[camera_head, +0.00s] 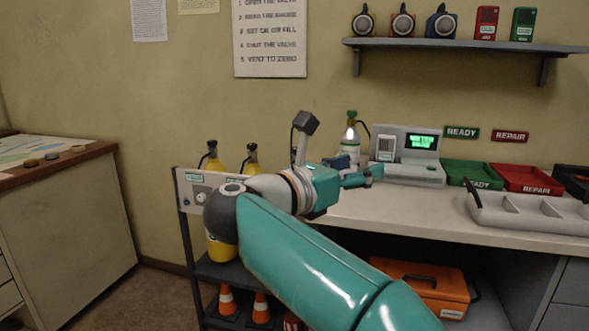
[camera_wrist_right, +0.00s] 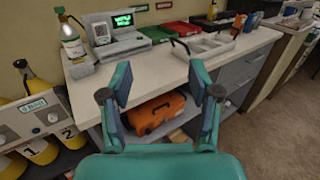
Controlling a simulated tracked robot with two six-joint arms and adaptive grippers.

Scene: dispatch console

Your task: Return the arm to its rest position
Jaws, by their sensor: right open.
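My right arm reaches in from the lower right of the head view, and its teal right gripper (camera_head: 362,174) is in front of the counter's left end. In the right wrist view the right gripper (camera_wrist_right: 159,95) shows two teal fingers spread wide with nothing between them. Beyond the fingers are the counter front and the open space under it. My left gripper is in neither view.
The counter (camera_head: 430,207) holds a gas cylinder (camera_head: 350,140), a console with a green screen (camera_head: 408,155), a green tray (camera_head: 470,173), a red tray (camera_head: 520,178) and a grey divided tray (camera_head: 530,213). An orange case (camera_wrist_right: 157,112) sits below. Yellow cylinders (camera_head: 252,160) stand left.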

